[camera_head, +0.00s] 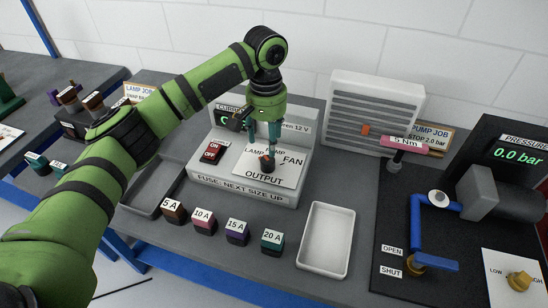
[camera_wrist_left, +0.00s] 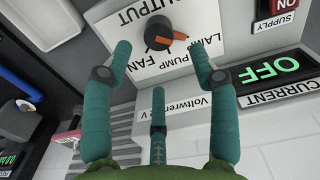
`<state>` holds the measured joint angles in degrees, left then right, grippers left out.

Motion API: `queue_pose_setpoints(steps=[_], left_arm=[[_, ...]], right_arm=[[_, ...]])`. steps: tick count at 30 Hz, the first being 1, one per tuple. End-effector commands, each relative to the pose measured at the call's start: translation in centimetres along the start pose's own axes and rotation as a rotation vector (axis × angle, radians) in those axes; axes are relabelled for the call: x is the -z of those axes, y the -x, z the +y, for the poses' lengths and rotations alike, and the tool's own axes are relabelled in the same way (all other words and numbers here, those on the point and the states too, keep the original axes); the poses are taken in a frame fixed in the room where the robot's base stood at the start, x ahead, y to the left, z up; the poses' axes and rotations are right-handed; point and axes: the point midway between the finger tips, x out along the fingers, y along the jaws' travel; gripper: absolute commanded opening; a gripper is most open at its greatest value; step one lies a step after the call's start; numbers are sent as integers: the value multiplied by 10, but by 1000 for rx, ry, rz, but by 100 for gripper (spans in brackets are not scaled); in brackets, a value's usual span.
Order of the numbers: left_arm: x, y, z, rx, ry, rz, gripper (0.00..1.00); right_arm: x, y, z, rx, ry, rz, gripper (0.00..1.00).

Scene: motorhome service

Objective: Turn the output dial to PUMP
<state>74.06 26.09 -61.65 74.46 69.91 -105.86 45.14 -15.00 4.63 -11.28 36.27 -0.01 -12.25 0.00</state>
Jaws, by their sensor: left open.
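The output dial (camera_head: 267,163) is a dark knob with an orange pointer on a white plate (camera_head: 258,176) marked LAMP, PUMP, FAN and OUTPUT. In the left wrist view, the dial (camera_wrist_left: 158,33) shows at top middle, and its orange part points right, toward the LAMP side. My left gripper (camera_head: 264,145) comes down over the dial with its teal fingers. In the left wrist view the gripper (camera_wrist_left: 163,52) is open, with fingers spread to either side of the dial and nothing between them. Contact with the dial cannot be told. My right gripper is out of view.
The supply switch (camera_head: 212,152) sits left of the dial, and the current display (camera_wrist_left: 266,70) reads OFF. Several labelled fuses (camera_head: 237,231) stand in front. A white tray (camera_head: 326,240) is empty. A pump panel with a blue pipe (camera_head: 414,230) is at right.

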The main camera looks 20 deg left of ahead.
Motion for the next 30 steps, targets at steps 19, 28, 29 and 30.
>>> queue_pose_setpoints(steps=[19,28,29,30], left_arm=[[0,-76,0,0,-1,1,59],[0,-81,0,0,-3,2,59],[0,-81,0,0,-3,2,59],[0,-81,0,0,-3,2,43]], right_arm=[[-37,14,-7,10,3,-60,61],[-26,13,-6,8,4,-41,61],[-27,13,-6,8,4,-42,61],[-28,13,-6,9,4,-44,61]])
